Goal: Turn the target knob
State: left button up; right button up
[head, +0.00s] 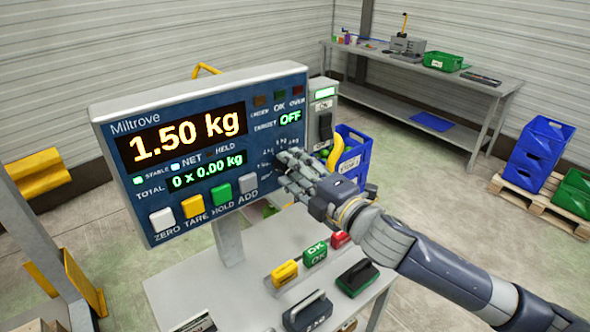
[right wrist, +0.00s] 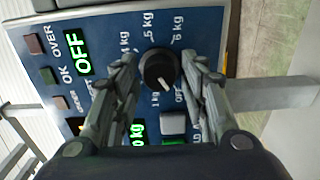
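The target knob (right wrist: 157,70) is a round black dial with a white pointer on the scale's blue panel. It shows in the right wrist view, with kg marks and OFF printed around it. Its pointer faces the OFF side, and the target display (head: 290,118) reads OFF in green. My left gripper is not in view.
The scale (head: 120,112) reads 1.50 kg and stands on a grey table (head: 180,296). White, yellow, green and grey keys line its lower edge. Stamps, including a green one (head: 315,253), lie below my right arm. Blue crates (head: 352,150) stand behind.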

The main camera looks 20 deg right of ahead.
jog(key=c, duration=0.6)
jog(key=shift+o, duration=0.2)
jog(key=shift+m, duration=0.3)
jog(key=shift+m+p, duration=1.25)
jog(key=shift+m, duration=2.35)
jog(key=o, duration=1.1)
